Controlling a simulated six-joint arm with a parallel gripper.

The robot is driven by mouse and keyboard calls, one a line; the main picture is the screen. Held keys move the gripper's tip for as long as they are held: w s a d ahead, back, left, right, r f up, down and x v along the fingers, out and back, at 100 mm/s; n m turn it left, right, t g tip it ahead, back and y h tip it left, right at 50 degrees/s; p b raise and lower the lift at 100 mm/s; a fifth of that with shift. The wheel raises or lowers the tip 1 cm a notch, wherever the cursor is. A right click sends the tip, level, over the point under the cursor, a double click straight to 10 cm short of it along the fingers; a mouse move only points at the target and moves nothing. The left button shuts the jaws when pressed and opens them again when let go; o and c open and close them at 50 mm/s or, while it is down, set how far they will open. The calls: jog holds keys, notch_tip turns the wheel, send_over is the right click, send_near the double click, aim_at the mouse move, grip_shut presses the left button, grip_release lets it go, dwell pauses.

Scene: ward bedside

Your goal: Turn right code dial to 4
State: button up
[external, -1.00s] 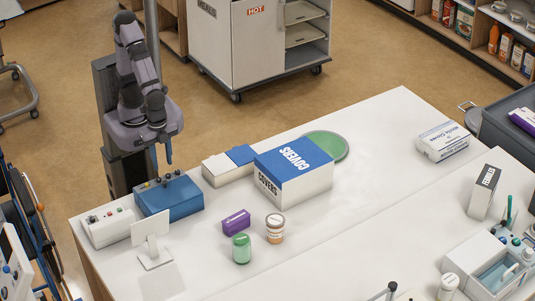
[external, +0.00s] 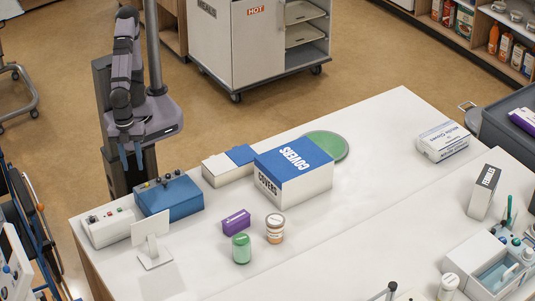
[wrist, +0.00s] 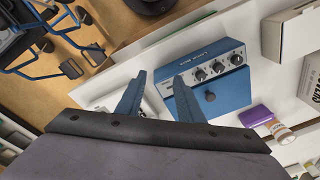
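The blue box (external: 168,196) with a row of small dials (external: 165,180) on it stands at the left end of the white table. In the wrist view the blue box (wrist: 222,92) shows three dark knobs in a row: one at the left (wrist: 201,76), one in the middle (wrist: 218,68) and one at the right (wrist: 236,60). A single round dark knob (wrist: 210,96) sits on another face. The dial settings are too small to read. My gripper (external: 131,156) is open and empty, above and behind the box's left side, touching nothing. Its two blue fingers also show in the wrist view (wrist: 159,76).
A white control box (external: 107,228) and a white stand (external: 151,242) are close by the blue box. A low white-and-blue box (external: 228,166), the COVERS box (external: 293,174), a purple box (external: 236,222) and two jars stand to the right.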

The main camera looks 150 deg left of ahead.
jog(key=shift+d+r+t, duration=0.2)
jog(key=shift+r+t, duration=0.2)
jog(key=shift+r, duration=0.05)
